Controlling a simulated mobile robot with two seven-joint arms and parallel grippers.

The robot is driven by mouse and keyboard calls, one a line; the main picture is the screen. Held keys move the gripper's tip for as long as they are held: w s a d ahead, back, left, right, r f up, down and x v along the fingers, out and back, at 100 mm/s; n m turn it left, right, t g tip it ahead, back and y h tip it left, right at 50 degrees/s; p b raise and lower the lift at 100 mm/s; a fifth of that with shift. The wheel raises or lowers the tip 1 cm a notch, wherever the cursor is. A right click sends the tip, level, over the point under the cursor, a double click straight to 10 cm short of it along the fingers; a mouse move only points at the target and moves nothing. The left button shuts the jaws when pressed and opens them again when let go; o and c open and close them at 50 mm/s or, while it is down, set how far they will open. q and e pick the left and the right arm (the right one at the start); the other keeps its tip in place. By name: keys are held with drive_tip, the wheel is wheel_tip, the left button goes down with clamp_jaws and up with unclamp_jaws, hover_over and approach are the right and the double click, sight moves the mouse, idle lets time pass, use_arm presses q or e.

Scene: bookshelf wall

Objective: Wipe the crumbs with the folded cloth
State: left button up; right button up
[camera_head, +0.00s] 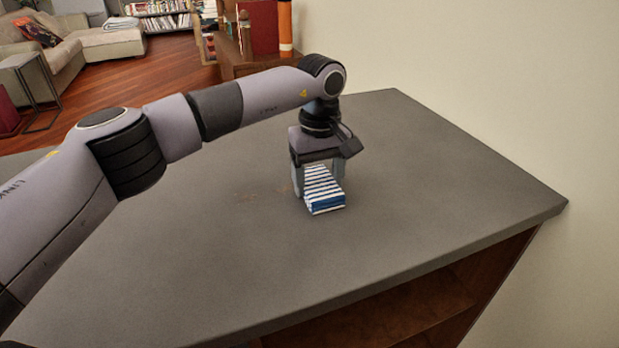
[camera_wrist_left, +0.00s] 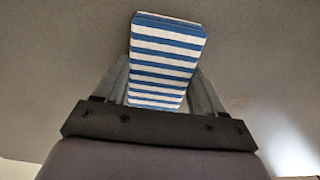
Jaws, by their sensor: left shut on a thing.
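The folded cloth (camera_head: 323,189) has blue and white stripes and is on the grey counter top (camera_head: 430,190). My left gripper (camera_head: 318,180) points down and is shut on the cloth, with a finger on each side of it. In the left wrist view the cloth (camera_wrist_left: 166,62) stands out between the two fingers (camera_wrist_left: 160,85). Faint brownish crumbs (camera_head: 250,197) lie on the counter just left of the cloth in the head view. A faint brown patch also shows at the right of the left wrist view (camera_wrist_left: 238,102). My right gripper is not in view.
A cream wall (camera_head: 500,70) runs along the right side of the counter. Open wooden shelving (camera_head: 410,312) is below its front edge. A red book or binder (camera_head: 264,27) and an orange one stand behind the counter. The counter right of the cloth is clear.

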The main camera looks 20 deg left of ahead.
use_arm(q)
drive_tip(key=shift+w+d+p, duration=0.2)
drive_tip(key=shift+w+d, duration=0.4)
drive_tip(key=shift+d, duration=0.2)
drive_tip(key=shift+w+d+p, duration=0.15)
drive_tip(key=shift+w+d, duration=0.4)
drive_tip(key=shift+d, duration=0.25)
drive_tip(key=shift+w+a, duration=0.4)
drive_tip(key=shift+w, duration=0.3)
drive_tip(key=shift+w+a+r, duration=0.1)
drive_tip(key=shift+w+a, duration=0.15)
drive_tip(key=shift+a, duration=0.1)
drive_tip(key=shift+a, duration=0.1)
